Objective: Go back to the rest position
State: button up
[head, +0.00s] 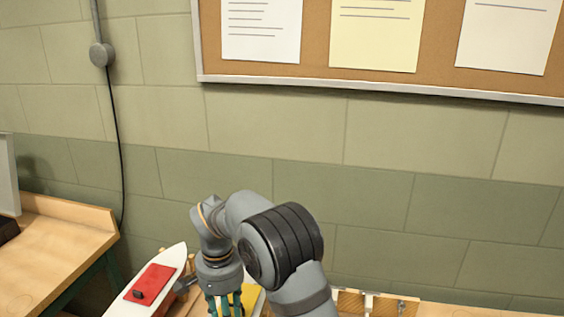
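My gripper (226,305) points down at the bottom edge of the head view, at the end of my grey arm. Its teal finger parts show only at the top; the fingertips are cut off by the frame. I cannot tell whether it is open or shut, or whether it holds anything. A white boat-shaped hull with a red deck (156,281) lies just left of my gripper, with a small black block on the red part.
A wooden bench (60,245) with a raised edge stands at the left. A wooden strip with pale fittings (385,304) shows at the lower right. A corkboard (320,50) with papers and a black cable (117,140) are on the block wall behind.

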jog(key=shift+f+p, duration=0.45)
jog(key=shift+f, duration=0.1)
jog(key=n+p, duration=0.1)
jog(key=n, duration=0.1)
jog(key=n+p, duration=0.2)
jog(key=shift+w+a+r+n, duration=0.1)
jog(key=shift+a+r+n, duration=0.1)
jog(key=shift+n, duration=0.2)
jog(key=n+p, duration=0.3)
jog(key=n, duration=0.1)
jog(key=shift+a, duration=0.15)
jog(key=n+p, duration=0.4)
jog(key=shift+a+n, duration=0.15)
jog(key=shift+n, duration=0.25)
jog(key=n+p, duration=0.1)
jog(key=n, duration=0.1)
jog(key=n+p, duration=0.2)
jog(key=shift+a+f+n, duration=0.1)
jog(key=shift+a+n, duration=0.1)
jog(key=shift+n, duration=0.1)
jog(key=shift+r+b, duration=0.3)
jog(key=shift+r, duration=0.55)
